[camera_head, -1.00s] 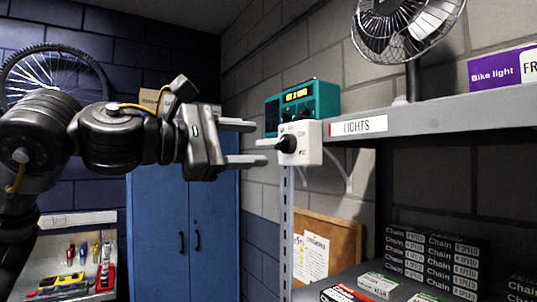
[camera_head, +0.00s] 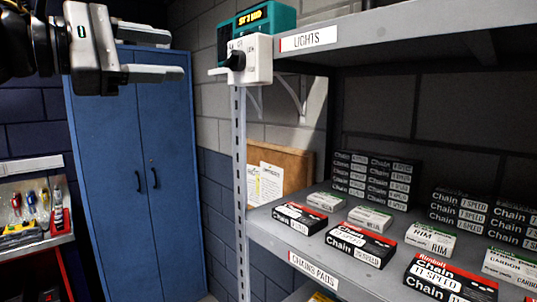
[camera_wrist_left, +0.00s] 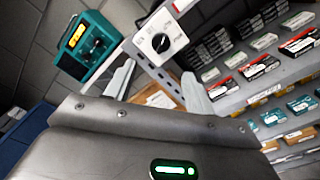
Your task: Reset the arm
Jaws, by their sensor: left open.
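My left gripper (camera_head: 158,52) is at the top left of the head view, pointing right. Its two fingers are apart with nothing between them. A white switch box with a black knob (camera_head: 245,60) is fixed at the shelf's front corner post, to the right of the fingertips and apart from them. In the left wrist view the fingers of my left gripper (camera_wrist_left: 158,82) show at either side, and the white switch box (camera_wrist_left: 163,36) is beyond them. My right gripper is not in view.
A teal device (camera_head: 268,17) stands behind the switch box. The upper shelf edge (camera_head: 400,28) is labelled LIGHTS. The lower shelf (camera_head: 300,250) holds several chain, rim and carbon boxes. A blue cabinet (camera_head: 140,170) stands behind my left arm. A tool tray is at lower left.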

